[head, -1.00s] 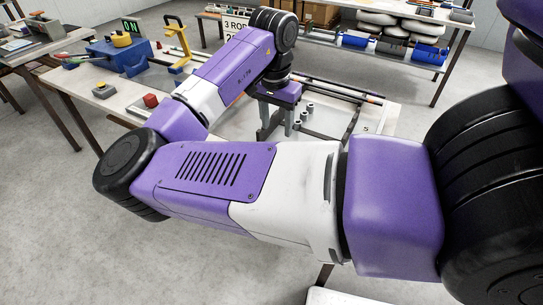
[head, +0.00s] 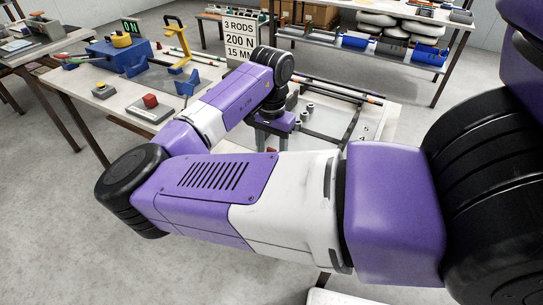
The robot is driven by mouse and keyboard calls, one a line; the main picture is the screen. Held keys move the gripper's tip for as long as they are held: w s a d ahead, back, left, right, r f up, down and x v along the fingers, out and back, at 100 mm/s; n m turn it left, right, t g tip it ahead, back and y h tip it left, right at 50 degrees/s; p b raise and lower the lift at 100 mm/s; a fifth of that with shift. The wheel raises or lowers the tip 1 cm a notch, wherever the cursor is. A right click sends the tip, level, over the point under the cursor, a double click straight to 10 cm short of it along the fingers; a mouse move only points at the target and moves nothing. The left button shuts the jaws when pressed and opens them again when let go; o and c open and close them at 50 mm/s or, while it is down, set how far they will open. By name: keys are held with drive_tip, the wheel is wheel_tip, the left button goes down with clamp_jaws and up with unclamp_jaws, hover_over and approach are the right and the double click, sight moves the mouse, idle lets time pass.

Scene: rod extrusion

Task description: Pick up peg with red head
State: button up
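My gripper (head: 272,138) hangs below its purple wrist over the work table, near the middle of the picture. I cannot make out for certain a peg with a red head. Thin rods with small reddish-orange parts (head: 372,98) lie along the fixture to the right of my gripper. More thin rods (head: 187,57) with reddish parts lie on the table behind the blue supports. These are too small to tell apart.
A blue device (head: 118,54) with a yellow knob, a yellow clamp-like stand (head: 177,42) and a blue bracket (head: 187,82) stand at the table's left. A sign (head: 240,42) stands behind. Small grey cylinders (head: 308,110) stand right of my gripper.

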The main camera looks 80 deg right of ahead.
drive_tip(key=shift+c, duration=0.2)
clamp_jaws()
drive_tip(key=shift+r, duration=0.1)
